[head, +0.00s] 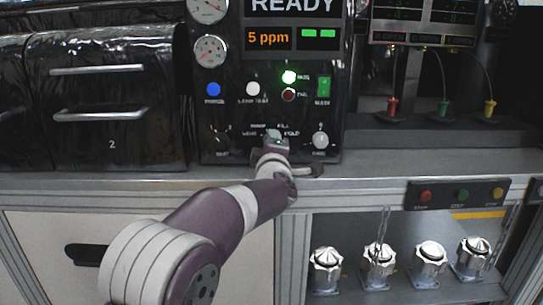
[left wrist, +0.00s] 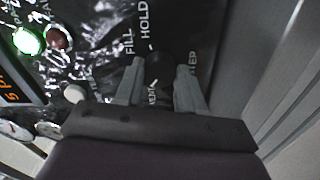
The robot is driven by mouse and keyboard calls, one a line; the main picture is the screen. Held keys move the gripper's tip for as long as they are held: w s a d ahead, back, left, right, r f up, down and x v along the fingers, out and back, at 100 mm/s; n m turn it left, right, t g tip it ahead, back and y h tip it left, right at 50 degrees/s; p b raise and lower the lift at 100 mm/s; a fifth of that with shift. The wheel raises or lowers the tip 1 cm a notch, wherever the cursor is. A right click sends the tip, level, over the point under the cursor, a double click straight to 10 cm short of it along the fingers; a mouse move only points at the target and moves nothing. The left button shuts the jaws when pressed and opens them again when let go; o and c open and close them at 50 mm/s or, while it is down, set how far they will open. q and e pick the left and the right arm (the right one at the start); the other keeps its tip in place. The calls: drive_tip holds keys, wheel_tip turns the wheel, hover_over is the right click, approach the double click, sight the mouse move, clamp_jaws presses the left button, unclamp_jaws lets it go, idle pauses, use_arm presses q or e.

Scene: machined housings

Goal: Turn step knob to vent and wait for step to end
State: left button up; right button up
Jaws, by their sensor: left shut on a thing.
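The leak-test panel (head: 230,110) is black, and its screen (head: 290,25) reads READY and 5 ppm with two green bars. The step knob (left wrist: 157,68) is small and dark, with FILL, HOLD and VENT lettering around it in the left wrist view. My left gripper (left wrist: 160,85) has one finger on each side of the knob and is shut on it. The head view shows the same gripper (head: 274,140) at the panel's lower middle, covering most of the knob. A pale mark shows close to VENT; the exact pointer setting is unclear. My right gripper is out of view.
The PASS lamp (head: 289,77) glows green; the FAIL lamp (head: 288,95) is dark red. Another knob (head: 320,140) is right of my gripper. Drawers (head: 100,90) stand left. Several metal housings (head: 430,258) sit on a lower shelf, below a button box (head: 458,194).

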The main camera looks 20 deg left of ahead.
use_arm(q)
drive_tip(key=shift+f+n+b, duration=0.1)
drive_tip(key=shift+n+b, duration=0.6)
drive_tip(key=shift+n, duration=0.5)
drive_tip(key=o, duration=1)
drive_tip(key=shift+o, duration=0.2)
drive_tip(key=v, duration=1.2)
drive_tip(key=shift+s, duration=0.35)
drive_tip(key=shift+d, duration=0.1)
